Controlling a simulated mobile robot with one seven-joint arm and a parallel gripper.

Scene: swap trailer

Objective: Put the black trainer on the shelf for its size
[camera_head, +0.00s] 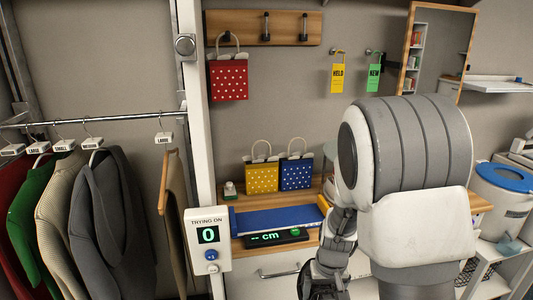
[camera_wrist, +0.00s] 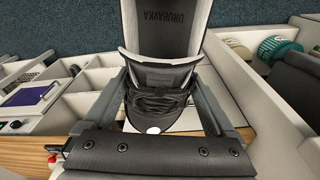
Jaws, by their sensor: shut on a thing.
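My gripper (camera_wrist: 161,98) is shut on the black trainer (camera_wrist: 160,78) in the wrist view, with one grey finger on each side of it. The trainer's dark opening, laces and pale insole with dark lettering face the camera. In the head view my gripper (camera_head: 328,268) hangs in front of the counter, and a dark part of the trainer (camera_head: 318,289) shows at the bottom edge. Its size mark cannot be read. A measuring device (camera_head: 277,237) on the counter shows "-- cm". White shelf compartments (camera_wrist: 68,78) lie at left in the wrist view; no size labels are legible.
A clothes rail (camera_head: 90,119) with several garments is at left. Yellow (camera_head: 262,179) and blue (camera_head: 297,176) dotted bags stand on the counter behind a blue board (camera_head: 277,218). A blue-lidded bin (camera_head: 502,195) stands at right. A "TRYING ON" counter reads 0 (camera_head: 208,236).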

